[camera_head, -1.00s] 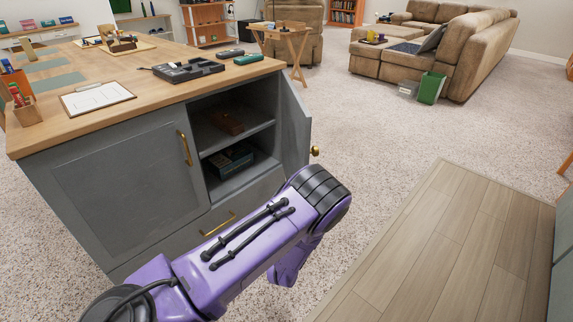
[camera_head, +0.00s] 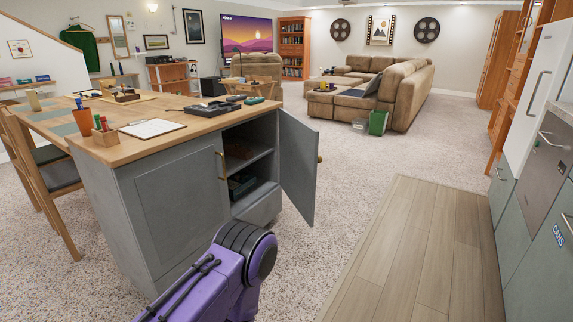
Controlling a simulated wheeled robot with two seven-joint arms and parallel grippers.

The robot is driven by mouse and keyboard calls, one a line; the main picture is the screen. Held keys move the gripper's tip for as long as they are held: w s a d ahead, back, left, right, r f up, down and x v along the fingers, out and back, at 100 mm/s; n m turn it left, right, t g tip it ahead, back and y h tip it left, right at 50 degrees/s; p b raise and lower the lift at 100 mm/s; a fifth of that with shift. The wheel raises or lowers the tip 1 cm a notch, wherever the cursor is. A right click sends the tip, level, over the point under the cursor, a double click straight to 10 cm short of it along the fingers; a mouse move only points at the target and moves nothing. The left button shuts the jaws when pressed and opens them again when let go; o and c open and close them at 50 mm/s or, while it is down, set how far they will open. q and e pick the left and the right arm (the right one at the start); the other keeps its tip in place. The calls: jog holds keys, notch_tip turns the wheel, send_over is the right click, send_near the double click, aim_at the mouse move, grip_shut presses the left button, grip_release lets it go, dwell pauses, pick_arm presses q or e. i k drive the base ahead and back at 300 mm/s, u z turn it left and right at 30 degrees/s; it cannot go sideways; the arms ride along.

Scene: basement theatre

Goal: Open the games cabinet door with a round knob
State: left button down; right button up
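The grey games cabinet (camera_head: 170,205) stands under a wooden top on the left. Its right door (camera_head: 298,166) stands wide open, swung out to the right. The round brass knob (camera_head: 319,158) is on the outer face near the door's free edge. Inside the opening are two shelves with a brown box (camera_head: 238,150) above and dark teal items (camera_head: 240,184) below. The left door is closed and has a brass bar handle. A purple arm of mine is at the bottom, in front of the cabinet. Its gripper is not visible, and the other gripper is out of view.
The wooden top (camera_head: 120,150) holds a clipboard, a pencil holder and a black tray. A chair (camera_head: 45,180) stands at the left. Grey units (camera_head: 540,190) line the right edge. Carpet and a wood-plank floor strip (camera_head: 410,240) are clear between them.

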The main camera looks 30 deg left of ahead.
aim_at(298, 141)
jog(key=k, duration=0.3)
jog(key=u, duration=1.65)
jog(key=i, duration=1.4)
jog(key=z, duration=1.6)
jog(key=i, duration=0.25)
jog(key=z, duration=0.1)
